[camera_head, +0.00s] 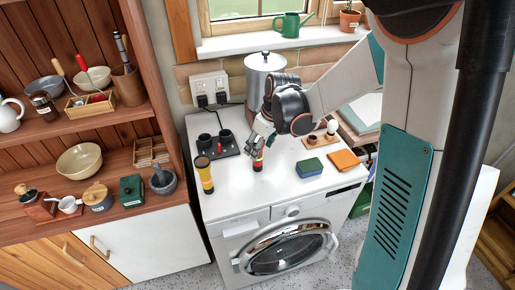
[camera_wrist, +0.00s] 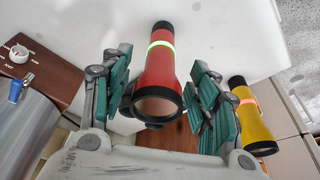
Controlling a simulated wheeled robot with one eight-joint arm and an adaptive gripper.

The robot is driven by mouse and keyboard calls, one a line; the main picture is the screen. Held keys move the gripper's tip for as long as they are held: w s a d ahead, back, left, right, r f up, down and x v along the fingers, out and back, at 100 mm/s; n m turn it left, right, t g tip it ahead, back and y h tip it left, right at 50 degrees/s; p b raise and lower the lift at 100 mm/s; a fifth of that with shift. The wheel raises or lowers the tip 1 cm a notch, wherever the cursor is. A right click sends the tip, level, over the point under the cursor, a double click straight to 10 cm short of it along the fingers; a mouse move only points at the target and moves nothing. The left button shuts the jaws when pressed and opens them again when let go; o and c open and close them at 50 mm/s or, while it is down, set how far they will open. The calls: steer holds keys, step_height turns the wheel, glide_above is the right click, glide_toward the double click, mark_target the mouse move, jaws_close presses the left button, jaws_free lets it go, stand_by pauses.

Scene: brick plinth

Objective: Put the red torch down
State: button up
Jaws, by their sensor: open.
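The red torch (camera_head: 258,161) stands on the white top of the washing machine (camera_head: 232,190), just below my gripper (camera_head: 260,145). In the wrist view the red torch (camera_wrist: 165,68) has a pale green glowing band and a black lens end facing the camera. It lies between the two teal-padded fingers of my gripper (camera_wrist: 163,95). The fingers are spread wide, with a visible gap on each side of the torch. The far part of the torch is partly hidden by my gripper in the head view.
A yellow torch (camera_head: 204,175) stands to the left; it also shows in the wrist view (camera_wrist: 255,125). A dark tray with cups (camera_head: 218,146) and a metal urn (camera_head: 265,78) are behind. A green-blue sponge (camera_head: 309,167) and orange cloth (camera_head: 344,161) lie right. The front of the top is clear.

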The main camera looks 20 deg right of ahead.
steer(key=p+v, duration=0.2)
steer(key=v, duration=0.7)
steer(key=s+a+r+m+t+h, duration=0.1)
steer(key=s+r+m+t, duration=0.1)
steer(key=s, duration=0.8)
steer(key=s+a+r+m+t, duration=0.1)
steer(key=s+r+m+t, duration=0.1)
steer(key=s+r+m, duration=0.2)
steer(key=s+r, duration=0.3)
steer(key=s, duration=0.3)
steer(key=shift+m+t+h, duration=0.3)
steer(key=shift+m+h, duration=0.1)
steer(key=shift+s+d, duration=0.1)
steer(key=shift+s, duration=0.05)
